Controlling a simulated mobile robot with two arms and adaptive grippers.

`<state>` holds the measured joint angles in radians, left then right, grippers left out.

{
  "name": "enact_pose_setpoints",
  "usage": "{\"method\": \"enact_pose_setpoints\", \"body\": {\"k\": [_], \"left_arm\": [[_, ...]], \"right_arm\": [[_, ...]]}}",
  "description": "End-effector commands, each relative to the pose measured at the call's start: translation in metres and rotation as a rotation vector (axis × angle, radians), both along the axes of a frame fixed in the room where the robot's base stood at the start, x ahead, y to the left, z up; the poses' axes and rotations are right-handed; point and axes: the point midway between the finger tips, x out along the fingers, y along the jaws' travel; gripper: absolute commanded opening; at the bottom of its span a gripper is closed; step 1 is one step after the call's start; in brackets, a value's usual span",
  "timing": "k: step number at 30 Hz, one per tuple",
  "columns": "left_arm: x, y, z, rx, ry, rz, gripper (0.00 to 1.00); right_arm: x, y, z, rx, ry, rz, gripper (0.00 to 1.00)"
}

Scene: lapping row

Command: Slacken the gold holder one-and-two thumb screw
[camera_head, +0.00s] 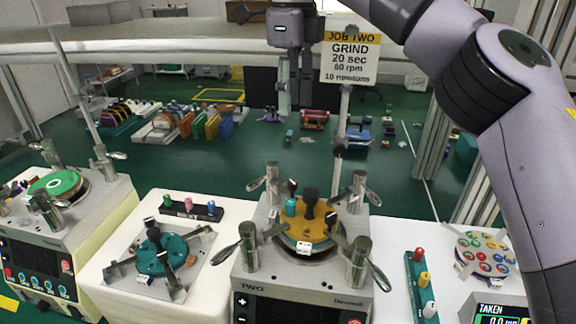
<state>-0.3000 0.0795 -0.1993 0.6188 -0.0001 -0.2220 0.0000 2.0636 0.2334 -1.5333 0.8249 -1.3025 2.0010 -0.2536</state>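The gold holder (326,231) sits on the round plate of the middle machine, marked TWO (262,270). A dark knob (310,204) stands up at its centre, and a small teal upright piece (291,207) stands left of the knob. A white tag (304,248) is at its front; its writing is too small to read. I cannot tell which part is the one-and-two thumb screw. My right gripper (294,98) hangs fingers down, high above and behind the holder, apart from it. Nothing shows between its fingers; their opening is unclear. My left gripper is not in view.
Metal posts with lever handles (357,250) surround the holder. A sign on a pole (349,60) stands behind it. A teal holder (160,252) lies on a plate at left, near a dark block of coloured pegs (190,207). A green peg rack (420,285) is at right.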

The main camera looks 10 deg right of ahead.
Motion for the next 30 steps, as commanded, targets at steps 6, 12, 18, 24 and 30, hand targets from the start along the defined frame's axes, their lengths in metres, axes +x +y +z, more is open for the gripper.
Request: {"method": "enact_pose_setpoints", "body": {"k": [6,12,18,24,30], "left_arm": [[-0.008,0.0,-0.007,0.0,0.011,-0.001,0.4],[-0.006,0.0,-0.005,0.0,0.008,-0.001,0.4],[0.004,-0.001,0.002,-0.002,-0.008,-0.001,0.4],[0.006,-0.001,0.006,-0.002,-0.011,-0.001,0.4],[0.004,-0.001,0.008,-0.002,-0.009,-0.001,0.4]], "right_arm": [[0.0,-0.001,-0.04,-0.001,0.003,0.002,0.38],[-0.001,-0.001,-0.083,-0.001,0.004,0.0,0.38],[-0.001,-0.001,-0.124,-0.001,0.003,0.001,0.38],[-0.001,-0.001,-0.154,0.001,0.002,0.0,0.38],[-0.001,0.0,-0.167,0.0,0.0,0.0,0.38]]}}
